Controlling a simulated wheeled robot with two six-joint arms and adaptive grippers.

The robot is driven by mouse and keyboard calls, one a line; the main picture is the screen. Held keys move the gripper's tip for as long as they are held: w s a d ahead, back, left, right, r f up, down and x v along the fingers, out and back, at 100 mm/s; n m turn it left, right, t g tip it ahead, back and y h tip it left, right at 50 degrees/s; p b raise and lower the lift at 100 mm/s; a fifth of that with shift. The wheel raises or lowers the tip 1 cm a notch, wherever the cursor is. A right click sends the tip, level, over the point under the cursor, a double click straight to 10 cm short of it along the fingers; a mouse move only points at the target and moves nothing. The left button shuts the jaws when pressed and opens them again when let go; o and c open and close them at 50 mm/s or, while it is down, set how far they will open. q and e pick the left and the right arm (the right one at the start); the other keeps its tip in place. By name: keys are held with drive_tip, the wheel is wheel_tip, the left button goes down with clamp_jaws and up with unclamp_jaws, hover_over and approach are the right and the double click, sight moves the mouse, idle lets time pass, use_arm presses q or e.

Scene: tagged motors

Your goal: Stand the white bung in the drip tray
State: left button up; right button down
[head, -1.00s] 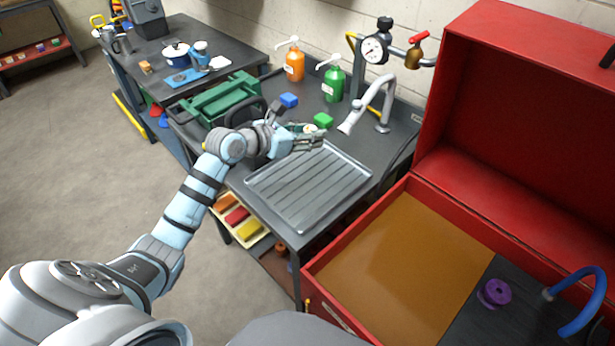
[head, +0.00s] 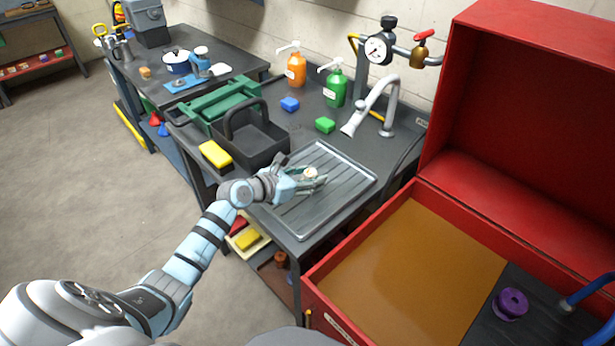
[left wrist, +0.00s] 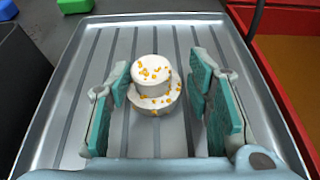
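The white bung (left wrist: 155,85), a stepped round piece with orange specks, is upright between my left gripper's fingers. It appears to stand on the ribbed floor of the metal drip tray (left wrist: 75,120). In the head view the bung (head: 311,172) shows small above the tray (head: 345,205). My left gripper (left wrist: 165,100) is open around the bung, with its teal pads on either side and a narrow gap visible on the right. In the head view my left gripper (head: 312,180) is low over the tray. My right gripper is not in view.
Behind the tray are a grey curved tap (head: 375,105), a green block (head: 325,125) and a blue block (head: 290,104). A black caddy (head: 245,140) stands left of the tray. An open red chest (head: 330,290) is at right, with a purple spool (head: 511,303) inside.

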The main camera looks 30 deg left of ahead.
use_arm(q)
drive_tip(key=shift+o, duration=0.4)
drive_tip(key=shift+r, duration=0.1)
drive_tip(key=shift+s+r, duration=0.1)
drive_tip(key=shift+s, duration=0.05)
drive_tip(key=p+v, duration=0.4)
drive_tip(key=v, duration=0.7)
drive_tip(key=shift+s+a+r, duration=0.15)
drive_tip(key=shift+s+r, duration=0.05)
drive_tip(key=shift+s, duration=0.15)
drive_tip(key=shift+w+f, duration=0.1)
